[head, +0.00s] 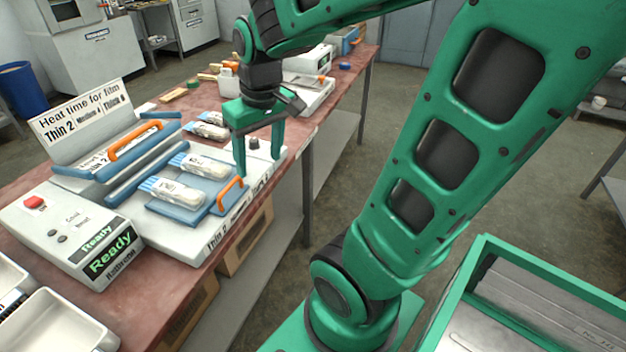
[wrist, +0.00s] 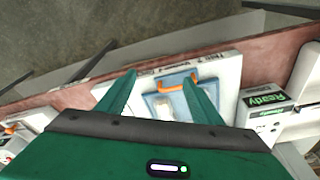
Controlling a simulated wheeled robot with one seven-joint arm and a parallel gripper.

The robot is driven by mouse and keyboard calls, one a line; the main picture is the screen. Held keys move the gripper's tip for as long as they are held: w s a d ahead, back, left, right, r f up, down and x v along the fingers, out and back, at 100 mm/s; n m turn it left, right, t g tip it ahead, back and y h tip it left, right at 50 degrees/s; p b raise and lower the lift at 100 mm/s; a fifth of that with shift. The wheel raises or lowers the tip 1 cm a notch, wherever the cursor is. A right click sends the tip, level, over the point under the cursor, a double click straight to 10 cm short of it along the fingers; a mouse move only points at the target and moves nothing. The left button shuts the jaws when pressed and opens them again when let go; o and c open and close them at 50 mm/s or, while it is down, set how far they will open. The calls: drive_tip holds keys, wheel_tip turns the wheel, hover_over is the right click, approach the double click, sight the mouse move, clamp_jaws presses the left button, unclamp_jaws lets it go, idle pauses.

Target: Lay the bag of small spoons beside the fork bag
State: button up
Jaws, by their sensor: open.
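Two clear bags with white labels lie on the blue plate (head: 200,208) of the press: a nearer bag (head: 172,191) and a farther bag (head: 203,165). Two more bags lie behind the press, one at the front (head: 207,131) and one behind it (head: 212,118). I cannot read which bag holds small spoons or forks. My gripper (head: 259,163) is open and empty, pointing down over the right side of the press, right of the plate. The wrist view shows its spread fingers (wrist: 160,82), with a pale bag (wrist: 161,106) on the plate between them, partly hidden.
The press has a raised blue lid with an orange handle (head: 135,140), a front orange handle (head: 230,195) and a green "Ready" display (head: 108,260). A sign (head: 78,113) lists film heat times. White trays (head: 65,325) stand front left. A green-rimmed crate (head: 545,275) is at right.

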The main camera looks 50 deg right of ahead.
drive_tip(key=s+d+f+m+g, duration=0.1)
drive_tip(key=s+d+m, duration=0.1)
drive_tip(key=s, duration=0.5)
drive_tip(key=s+d+f+m+g, duration=0.1)
drive_tip(key=s+d+m, duration=0.1)
drive_tip(key=s, duration=0.5)
drive_tip(key=shift+s+m, duration=0.3)
drive_tip(key=shift+m, duration=0.2)
drive_tip(key=shift+f, duration=0.1)
drive_tip(key=shift+w+f, duration=0.25)
drive_tip(key=shift+w, duration=0.45)
